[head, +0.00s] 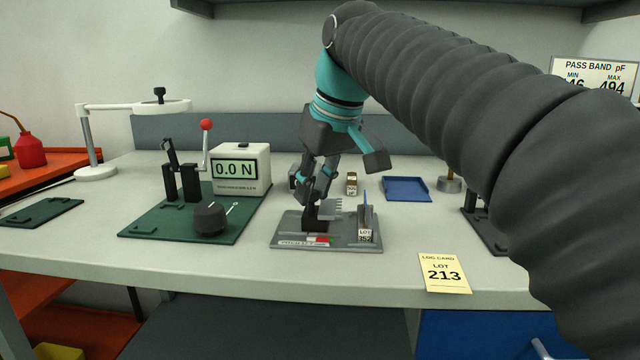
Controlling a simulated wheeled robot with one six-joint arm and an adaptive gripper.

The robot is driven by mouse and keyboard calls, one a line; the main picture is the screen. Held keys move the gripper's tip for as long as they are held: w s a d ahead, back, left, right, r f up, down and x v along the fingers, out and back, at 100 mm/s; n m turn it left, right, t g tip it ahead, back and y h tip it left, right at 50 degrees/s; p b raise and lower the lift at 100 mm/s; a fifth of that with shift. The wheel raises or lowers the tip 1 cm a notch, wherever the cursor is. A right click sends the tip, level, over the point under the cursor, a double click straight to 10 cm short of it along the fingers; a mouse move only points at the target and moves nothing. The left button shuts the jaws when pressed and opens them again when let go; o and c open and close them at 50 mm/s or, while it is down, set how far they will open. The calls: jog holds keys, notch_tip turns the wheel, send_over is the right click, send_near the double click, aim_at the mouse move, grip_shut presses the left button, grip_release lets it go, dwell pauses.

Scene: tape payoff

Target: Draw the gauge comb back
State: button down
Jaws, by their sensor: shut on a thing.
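A grey fixture plate (345,240) lies on the bench at the middle, with a red and white mark on its front part. A light grey gauge comb (331,209) with teeth pointing right stands on it, beside a dark block (314,222). My gripper (317,197) comes down from above and is shut at the comb's left end, around its dark part. The fingers hide much of that part, so the exact contact is hard to see. A small upright holder (365,222) with a blue strip and a label stands to the right, apart from the comb.
A small labelled bottle (351,183) and blue tray (406,190) lie behind. My arm covers the right side.

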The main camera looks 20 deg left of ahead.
jog(key=c, duration=1.2)
grip_release()
jog(key=shift+a, duration=0.2)
jog(key=shift+o, duration=1.3)
jog(key=shift+s+a, duration=0.1)
jog(key=shift+a, duration=0.05)
jog(key=shift+d+r, duration=0.1)
jog(key=shift+d, duration=0.1)
jog(key=shift+d+r, duration=0.1)
jog(key=shift+r, duration=0.2)
jog(key=v, duration=1.1)
jog(key=shift+s, duration=0.1)
